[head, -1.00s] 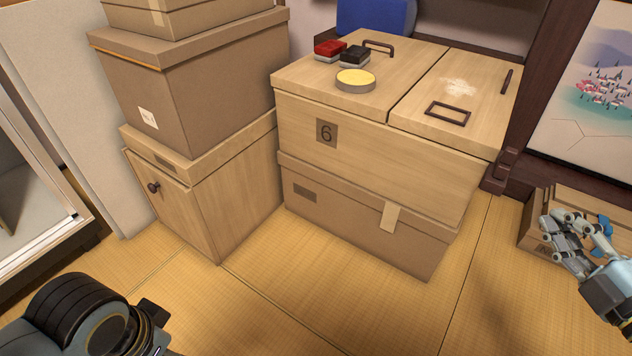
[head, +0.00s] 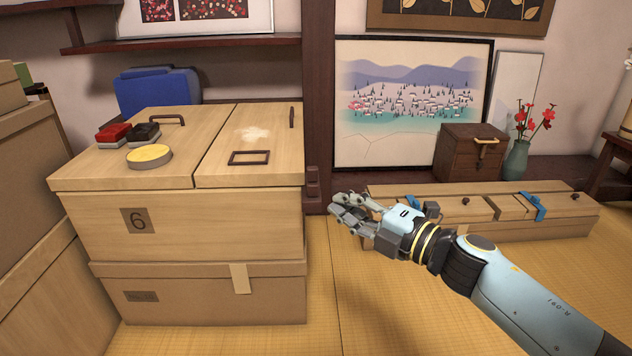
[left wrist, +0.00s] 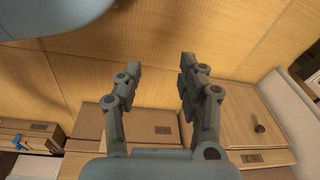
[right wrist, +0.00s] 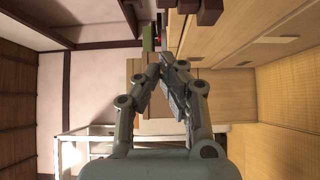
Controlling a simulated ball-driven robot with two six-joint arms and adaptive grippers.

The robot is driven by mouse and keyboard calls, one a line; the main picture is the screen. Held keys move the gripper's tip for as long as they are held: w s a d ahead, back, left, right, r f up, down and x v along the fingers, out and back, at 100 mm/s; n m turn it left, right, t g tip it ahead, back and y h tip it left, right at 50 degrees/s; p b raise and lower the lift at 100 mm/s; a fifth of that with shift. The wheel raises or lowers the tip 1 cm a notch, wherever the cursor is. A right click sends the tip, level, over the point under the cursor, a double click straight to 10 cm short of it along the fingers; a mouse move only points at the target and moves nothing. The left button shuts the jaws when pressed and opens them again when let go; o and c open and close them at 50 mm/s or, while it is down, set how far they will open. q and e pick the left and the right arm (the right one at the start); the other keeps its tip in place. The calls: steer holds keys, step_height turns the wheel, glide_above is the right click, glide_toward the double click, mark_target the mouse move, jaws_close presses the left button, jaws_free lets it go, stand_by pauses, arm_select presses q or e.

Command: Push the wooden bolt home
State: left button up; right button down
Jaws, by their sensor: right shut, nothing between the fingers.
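No part stands out surely as the wooden bolt. Dark stepped wooden blocks (head: 313,184) sit at the post beside the crate marked 6 (head: 190,228); dark blocks also show at the top of the right wrist view (right wrist: 208,10). I cannot tell whether they are the bolt. A long low wooden box (head: 540,222) with knobs and blue bands lies behind my right arm. My right gripper (head: 342,207) is shut and empty, in front of that box's left end; its fingertips meet in the right wrist view (right wrist: 162,62). My left gripper (left wrist: 160,68) is open and empty, outside the head view.
The crate's lid carries a red block (head: 114,132), a black block (head: 145,134) and a yellow-topped round tin (head: 149,156). A cardboard box (head: 200,293) is under it. A dark chest (head: 468,152) and a vase (head: 516,160) stand behind the long box. Tatami (head: 370,310) in front is clear.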

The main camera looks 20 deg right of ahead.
mark_target(315, 166)
steer(key=w+b, duration=0.1)
steer(key=w, duration=0.2)
steer(key=w+a, duration=0.1)
steer(key=w, duration=0.1)
steer(key=w+a+b, duration=0.1)
steer(key=w, duration=0.2)
steer(key=shift+w+a+f+b, duration=0.15)
steer(key=shift+w+f+b, duration=0.1)
steer(key=shift+w+b, duration=0.1)
arm_select(q)
steer(key=shift+t, duration=0.6)
steer(key=shift+w+d+r, duration=0.25)
steer(key=shift+w+r, duration=0.15)
steer(key=shift+r, duration=0.25)
steer(key=shift+w+d+r, duration=0.25)
steer(key=shift+w+r, duration=0.15)
steer(key=shift+r, duration=0.25)
steer(key=shift+w+d+r, duration=0.25)
steer(key=shift+w+r, duration=0.15)
steer(key=shift+r, duration=0.25)
arm_select(e)
steer(key=shift+w+r, duration=0.2)
steer(key=shift+w, duration=0.35)
